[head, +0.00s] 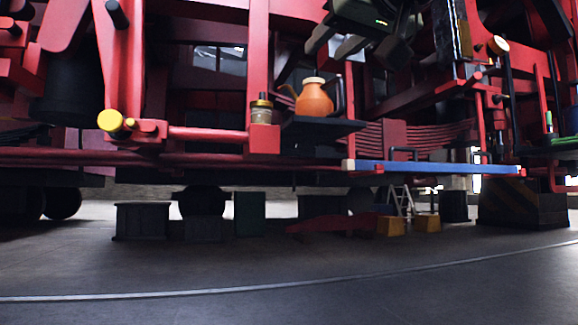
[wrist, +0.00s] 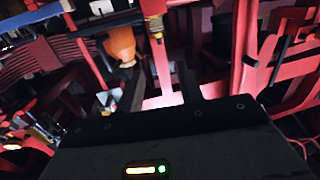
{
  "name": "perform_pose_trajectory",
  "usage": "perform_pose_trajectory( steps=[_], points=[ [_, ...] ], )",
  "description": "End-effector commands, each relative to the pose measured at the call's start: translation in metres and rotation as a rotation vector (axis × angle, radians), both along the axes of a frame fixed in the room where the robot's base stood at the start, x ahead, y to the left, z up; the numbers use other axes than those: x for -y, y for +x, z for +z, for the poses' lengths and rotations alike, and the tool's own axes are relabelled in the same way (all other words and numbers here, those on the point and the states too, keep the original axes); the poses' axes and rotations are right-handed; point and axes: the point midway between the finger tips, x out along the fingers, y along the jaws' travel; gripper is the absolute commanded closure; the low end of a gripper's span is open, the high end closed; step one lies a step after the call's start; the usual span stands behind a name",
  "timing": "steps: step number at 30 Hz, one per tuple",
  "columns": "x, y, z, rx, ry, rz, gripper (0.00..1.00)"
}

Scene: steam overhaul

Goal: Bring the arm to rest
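My gripper (head: 334,45) is at the top of the head view, in front of the red machine frame and above the orange can. In the wrist view its two dark fingers (wrist: 160,88) stand apart with nothing held between them. The orange can (head: 314,101) stands upright on a dark shelf (head: 320,127), clear of the gripper. It also shows in the wrist view (wrist: 121,47), up and left of the fingers.
A small jar (head: 261,112) with a dark lid stands on a red bracket left of the can. A blue bar (head: 435,167) runs along the lower right. Red rods and beams crowd around the arm. The grey floor (head: 300,280) in front is clear.

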Motion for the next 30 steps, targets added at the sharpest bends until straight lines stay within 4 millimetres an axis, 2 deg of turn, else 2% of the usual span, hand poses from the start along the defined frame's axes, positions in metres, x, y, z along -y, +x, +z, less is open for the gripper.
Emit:
perform_pose_trajectory(
  steps=[8, 14, 17, 20, 24, 27, 30],
  points=[
    [-0.019, 0.010, -0.041, -0.140, -0.110, 0.017, 0.63],
    [-0.030, 0.012, -0.096, -0.309, -0.234, 0.038, 0.63],
    [-0.030, 0.005, -0.134, -0.438, -0.324, 0.054, 0.63],
    [-0.023, -0.013, -0.178, -0.591, -0.420, 0.075, 0.63],
    [-0.001, -0.051, -0.233, -0.809, -0.545, 0.108, 0.63],
    [0.019, -0.084, -0.262, -0.958, -0.615, 0.129, 0.63],
    [0.041, -0.119, -0.282, -1.088, -0.671, 0.149, 0.63]
  ],
)
